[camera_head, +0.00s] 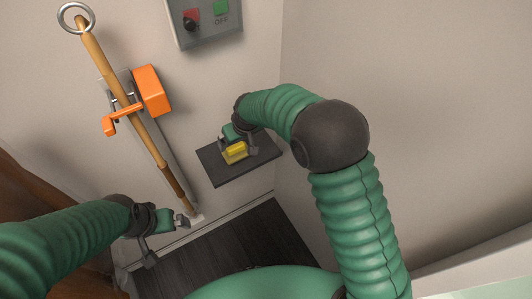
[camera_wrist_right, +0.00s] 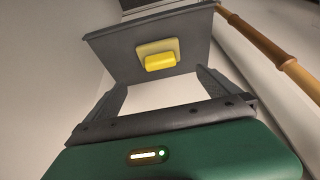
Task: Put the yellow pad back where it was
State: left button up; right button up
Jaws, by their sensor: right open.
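The yellow pad (camera_head: 236,152) rests on a small dark wall shelf (camera_head: 225,175). In the right wrist view the yellow pad (camera_wrist_right: 160,62) has a paler layer behind its bright block and lies on the dark shelf (camera_wrist_right: 112,53). My right gripper (camera_head: 238,146) is at the pad and partly covers it in the head view. In the wrist view the right gripper's fingers (camera_wrist_right: 160,84) are spread, with the pad ahead of the gap between them; nothing is gripped. My left gripper (camera_head: 168,241) is open and empty, low by the foot of the wooden pole.
A wooden pole (camera_head: 145,140) with a ring on top leans along the wall left of the shelf. An orange clamp (camera_head: 150,90) is around its middle. A grey switch box (camera_head: 207,20) is above. A brown wooden piece (camera_head: 40,195) stands at left. The right wall is bare.

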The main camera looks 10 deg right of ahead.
jog(key=s+d+m, duration=0.1)
jog(key=s+d, duration=0.4)
jog(key=s, duration=0.3)
jog(key=s+d+r+m+g+h, duration=0.1)
jog(key=s+d, duration=0.4)
jog(key=s, duration=0.4)
jog(key=s+d+r+m, duration=0.1)
jog(key=s+d, duration=0.4)
jog(key=s, duration=0.3)
jog(key=shift+s+d+m+g, duration=0.2)
jog(key=shift+d+m+g, duration=0.1)
jog(key=shift+d+g, duration=0.1)
jog(key=shift+w, duration=0.1)
jog(key=shift+a+r, duration=0.1)
jog(key=shift+a, duration=0.05)
